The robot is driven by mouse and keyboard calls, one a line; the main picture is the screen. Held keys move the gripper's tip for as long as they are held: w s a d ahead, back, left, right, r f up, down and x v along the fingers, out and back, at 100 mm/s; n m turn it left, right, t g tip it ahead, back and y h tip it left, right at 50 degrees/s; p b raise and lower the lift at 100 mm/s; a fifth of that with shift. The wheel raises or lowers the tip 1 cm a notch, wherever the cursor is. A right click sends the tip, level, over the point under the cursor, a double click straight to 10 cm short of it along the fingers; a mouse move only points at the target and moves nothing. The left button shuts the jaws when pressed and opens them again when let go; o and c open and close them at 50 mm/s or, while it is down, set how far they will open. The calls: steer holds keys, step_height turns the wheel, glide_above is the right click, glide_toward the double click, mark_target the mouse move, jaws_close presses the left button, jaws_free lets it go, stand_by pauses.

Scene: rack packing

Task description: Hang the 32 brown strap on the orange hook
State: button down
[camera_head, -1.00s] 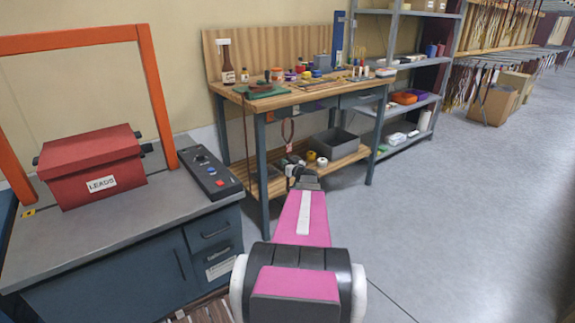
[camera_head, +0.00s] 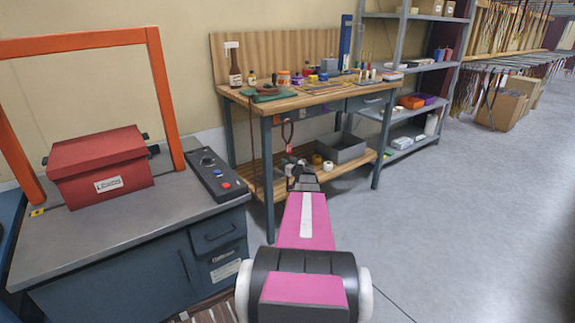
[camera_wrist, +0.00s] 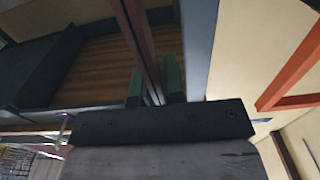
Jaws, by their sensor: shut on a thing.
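A brown strap (camera_wrist: 137,38) runs between the two green fingers of my gripper (camera_wrist: 154,88) in the wrist view. My gripper is shut on it. In the head view my gripper (camera_head: 303,178) is in front of the workbench, at the height of its lower shelf. A thin brown loop with a reddish tag (camera_head: 287,131) shows just above my gripper; it looks like the held strap, but the join is too small to make out. I cannot make out the orange hook clearly in either view, nor read any number on the strap.
The wooden workbench (camera_head: 300,98) has bottles and tools on top. Its lower shelf holds a grey bin (camera_head: 343,149). A red box (camera_head: 98,168) stands on the left cabinet, under an orange frame (camera_head: 158,90). A grey shelf rack stands behind. The floor to the right is clear.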

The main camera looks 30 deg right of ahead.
steer(key=shift+w+a+f, duration=0.1)
steer(key=shift+w+f, duration=0.2)
steer(key=shift+w, duration=0.35)
steer(key=shift+w+f, duration=0.25)
steer(key=shift+w, duration=0.35)
steer(key=shift+w+a+f, duration=0.1)
steer(key=shift+w+f, duration=0.2)
steer(key=shift+w, duration=0.35)
steer(key=c, duration=1.1)
jaws_free()
steer(key=shift+s, duration=0.1)
